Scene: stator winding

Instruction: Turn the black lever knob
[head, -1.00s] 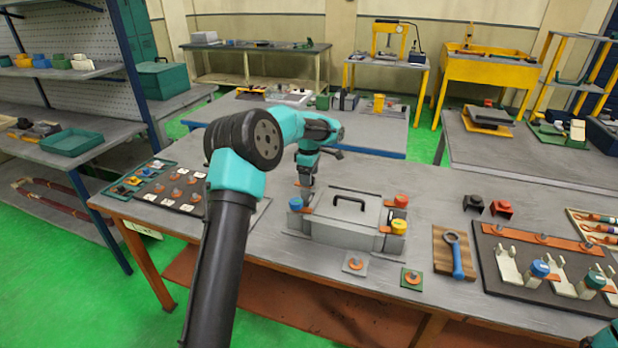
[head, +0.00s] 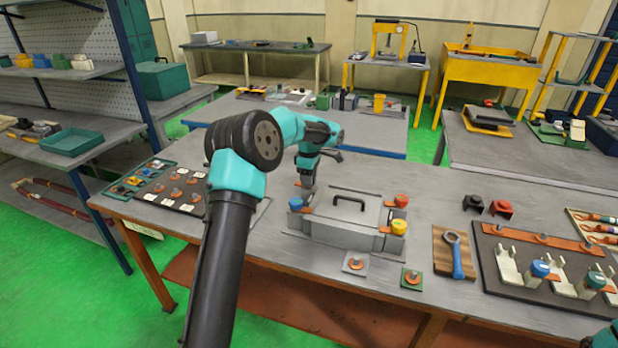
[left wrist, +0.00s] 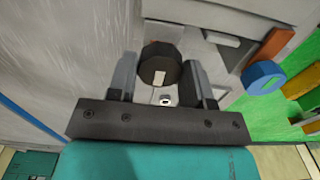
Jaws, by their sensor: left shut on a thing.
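The black lever knob (left wrist: 160,64) is a dark faceted knob with a pale mark, seen in the left wrist view between my two fingers. My left gripper (left wrist: 161,80) is shut on it. In the head view my left gripper (head: 306,181) points down at the back left of the grey box (head: 345,232) with a black handle, and the knob is hard to make out there. The box has a blue knob (head: 296,203) at its left, which also shows in the left wrist view (left wrist: 264,77). My right gripper is out of view.
A red knob (head: 401,200) and a yellow knob (head: 399,227) are at the box's right end. A dark board (head: 166,200) with several orange-based parts lies to the left. A blue-handled wrench (head: 456,258) lies to the right. The bench behind the box is mostly clear.

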